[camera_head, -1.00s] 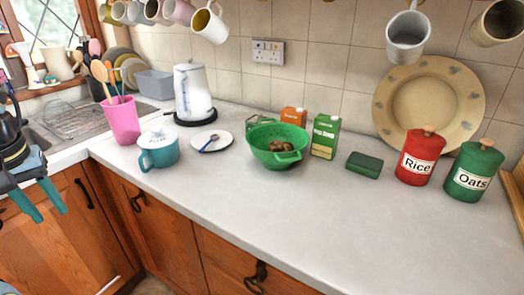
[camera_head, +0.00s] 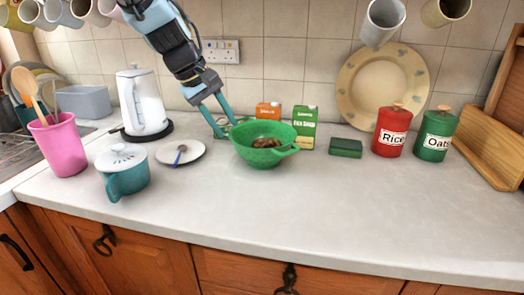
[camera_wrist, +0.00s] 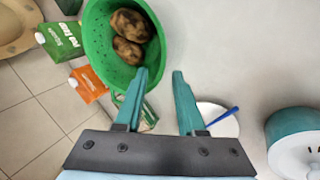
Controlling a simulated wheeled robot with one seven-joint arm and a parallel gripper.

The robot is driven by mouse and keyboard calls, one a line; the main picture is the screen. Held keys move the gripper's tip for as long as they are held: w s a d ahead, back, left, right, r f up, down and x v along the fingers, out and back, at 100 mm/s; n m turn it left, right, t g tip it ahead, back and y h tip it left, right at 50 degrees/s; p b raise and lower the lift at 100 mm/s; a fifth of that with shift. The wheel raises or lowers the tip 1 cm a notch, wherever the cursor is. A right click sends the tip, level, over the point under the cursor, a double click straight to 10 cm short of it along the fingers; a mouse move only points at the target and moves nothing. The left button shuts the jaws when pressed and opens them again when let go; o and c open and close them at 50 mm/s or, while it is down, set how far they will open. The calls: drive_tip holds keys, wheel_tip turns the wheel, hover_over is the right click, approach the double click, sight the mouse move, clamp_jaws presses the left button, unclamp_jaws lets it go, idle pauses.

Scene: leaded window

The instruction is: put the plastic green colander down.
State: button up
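The green plastic colander (camera_head: 262,154) stands upright on the counter with brown potatoes (camera_head: 266,143) in it. In the wrist view the colander (camera_wrist: 97,42) is at upper left, with two potatoes (camera_wrist: 130,37) showing. My gripper (camera_head: 226,128) is at the colander's left rim, fingers pointing down. In the wrist view my gripper (camera_wrist: 160,75) is open, with grey counter showing between the fingers. The left finger overlaps the colander's edge; I cannot tell whether it touches.
Orange and green cartons (camera_head: 304,128) stand close behind the colander. A white plate (camera_head: 181,153) with a blue spoon and a teal lidded pot (camera_head: 123,172) are to its left. A green block (camera_head: 345,148) and Rice canister (camera_head: 390,131) are right. The front counter is clear.

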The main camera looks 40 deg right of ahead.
sight(242, 152)
drive_tip(key=p+x, duration=0.2)
drive_tip(key=x, duration=0.8)
drive_tip(key=shift+s+f, duration=0.2)
drive_tip(key=shift+f, duration=0.1)
drive_tip(key=shift+c, duration=0.4)
clamp_jaws()
idle(0.6)
